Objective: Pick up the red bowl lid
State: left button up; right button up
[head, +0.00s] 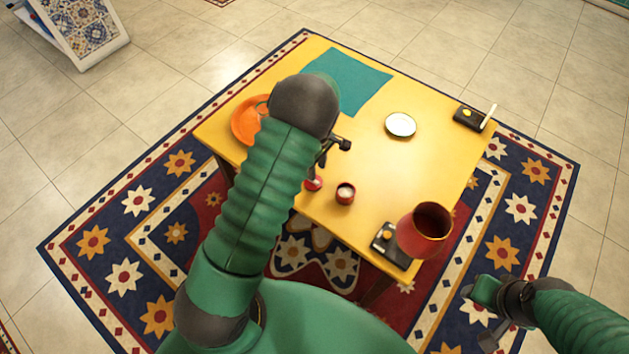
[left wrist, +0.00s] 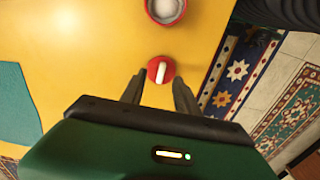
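The red bowl lid (left wrist: 160,69) lies on the yellow table with its pale handle up, close to the table's edge. In the head view it is a small red patch (head: 313,183), partly hidden by my left arm. The red bowl (head: 345,193) stands just right of it, and also shows in the left wrist view (left wrist: 166,10). My left gripper (left wrist: 158,90) is open, its two fingers pointing toward the lid, one on each side of it in the picture. I cannot tell the height above it. My right gripper (head: 480,315) is off the table at the lower right; its fingers are unclear.
A large red pot (head: 425,230) stands at the table's right front corner beside a dark block (head: 388,242). A white plate (head: 400,125), an orange plate (head: 244,122), a teal cloth (head: 350,80) and another dark block (head: 470,118) are on the table. The middle is clear.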

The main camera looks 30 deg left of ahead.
aim_at(316, 181)
pick_arm(q)
jog(key=f, duration=0.5)
jog(key=shift+s+d+f+p, duration=0.1)
jog(key=shift+s+f+p, duration=0.1)
jog(key=shift+f+p, duration=0.15)
grip_shut()
